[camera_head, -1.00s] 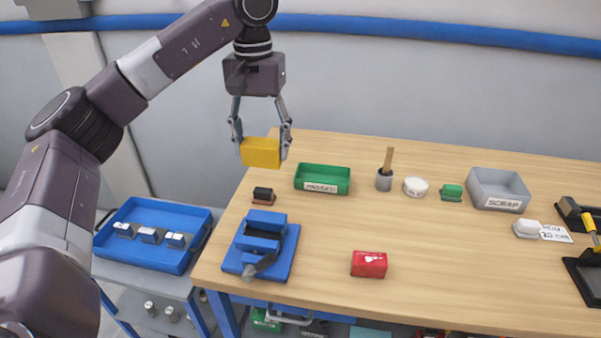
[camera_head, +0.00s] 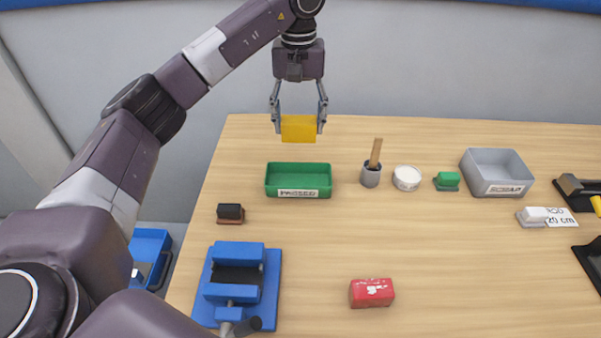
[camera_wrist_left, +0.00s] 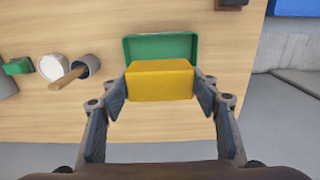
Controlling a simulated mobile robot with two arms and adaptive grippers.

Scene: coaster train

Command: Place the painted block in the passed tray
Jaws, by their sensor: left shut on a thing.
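My left gripper (camera_head: 299,124) is shut on a yellow painted block (camera_head: 299,129), gripped by its two sides. The block is in the air, above and behind the passed tray in the head view. The green passed tray (camera_head: 298,180), labelled PASSED on its front, sits on the table and looks empty. In the left wrist view the yellow block (camera_wrist_left: 160,82) is between the fingers and hides the near part of the green tray (camera_wrist_left: 160,46). My right gripper is not in view.
A brush in a grey cup (camera_head: 370,175), a white round tin (camera_head: 406,178) and a grey scrap bin (camera_head: 497,174) stand right of the tray. A blue vise (camera_head: 237,285), a dark stamp (camera_head: 230,214) and a red block (camera_head: 371,293) are nearer. The table's middle is clear.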

